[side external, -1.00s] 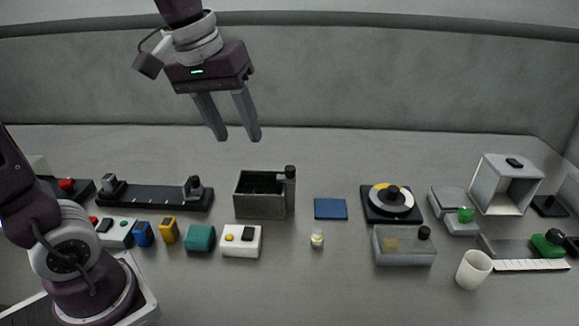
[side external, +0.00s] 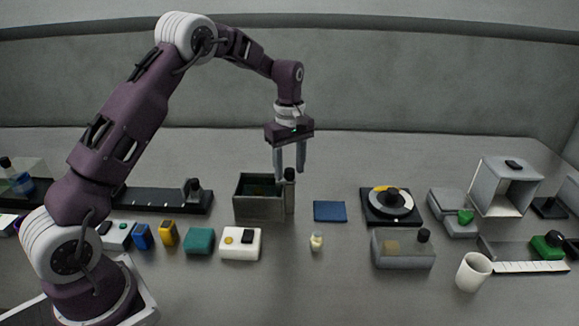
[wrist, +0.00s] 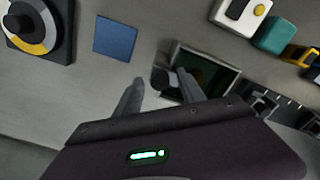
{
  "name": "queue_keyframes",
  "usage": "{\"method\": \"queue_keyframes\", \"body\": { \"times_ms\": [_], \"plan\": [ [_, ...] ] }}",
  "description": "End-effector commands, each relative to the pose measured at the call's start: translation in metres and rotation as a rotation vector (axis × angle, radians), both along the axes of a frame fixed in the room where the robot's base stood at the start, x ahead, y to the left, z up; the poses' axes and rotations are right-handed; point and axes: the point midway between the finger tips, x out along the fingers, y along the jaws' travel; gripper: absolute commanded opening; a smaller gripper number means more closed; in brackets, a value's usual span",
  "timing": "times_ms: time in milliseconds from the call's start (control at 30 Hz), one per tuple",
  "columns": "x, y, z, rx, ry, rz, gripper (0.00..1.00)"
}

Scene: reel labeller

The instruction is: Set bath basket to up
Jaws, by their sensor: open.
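The bath is a dark grey open-topped box (side external: 258,209) left of centre in the side external view. A grey post with a black knob (side external: 290,174) stands at its right end. The inside is dark with a greenish tint, and I cannot make out the basket in it. My gripper (side external: 289,177) points down at the knob, with its open fingers around or just behind it. In the wrist view the box (wrist: 224,76) lies beyond the fingers, and the dark knob (wrist: 164,84) shows between the fingertips (wrist: 160,88). Contact cannot be told.
A blue flat pad (side external: 330,211) lies right of the bath. A black turntable with a disc (side external: 390,203) is further right. A white box with buttons (side external: 240,244) and a teal block (side external: 199,241) stand in front. A small bottle (side external: 316,242) stands front right.

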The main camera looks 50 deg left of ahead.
Motion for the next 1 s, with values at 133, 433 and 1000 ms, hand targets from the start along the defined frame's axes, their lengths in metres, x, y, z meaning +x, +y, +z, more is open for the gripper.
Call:
{"method": "queue_keyframes", "body": {
  "times_ms": [133, 433, 1000],
  "plan": [
    [0.0000, 0.0000, -0.0003, 0.000, 0.000, 0.000, 0.47],
    [-0.0002, 0.0000, 0.0000, 0.000, 0.000, -0.001, 0.00],
    [-0.0006, 0.0001, 0.0001, 0.000, 0.002, -0.001, 0.00]
  ]
}}
